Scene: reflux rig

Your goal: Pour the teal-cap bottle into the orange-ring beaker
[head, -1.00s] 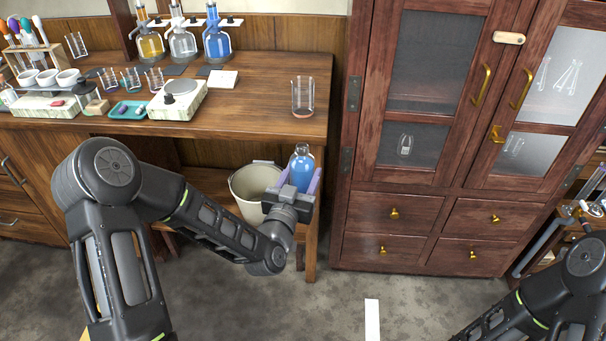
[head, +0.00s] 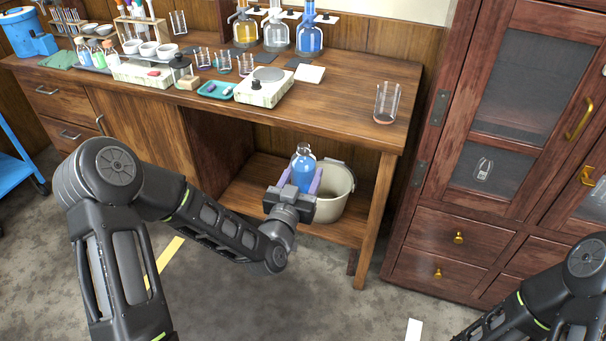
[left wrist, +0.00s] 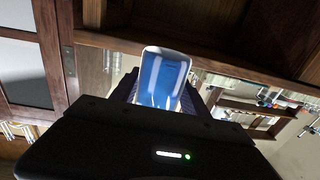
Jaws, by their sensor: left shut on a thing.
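My left gripper (head: 301,186) is shut on a clear bottle of blue liquid (head: 303,165), held upright in front of the bench's open lower space. The bottle also shows between the fingers in the left wrist view (left wrist: 163,78). I cannot make out its cap colour. A clear beaker (head: 387,102) stands alone near the bench's right end, with a reddish tint at its base. Several small beakers (head: 245,65) stand behind the teal tray.
The wooden bench (head: 340,100) holds a hotplate (head: 263,87), a teal tray (head: 216,90) and reagent flasks (head: 277,35) at the back. A cream bucket (head: 334,192) sits on the lower shelf behind my gripper. A wooden cabinet (head: 425,235) stands at right. The floor in front is open.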

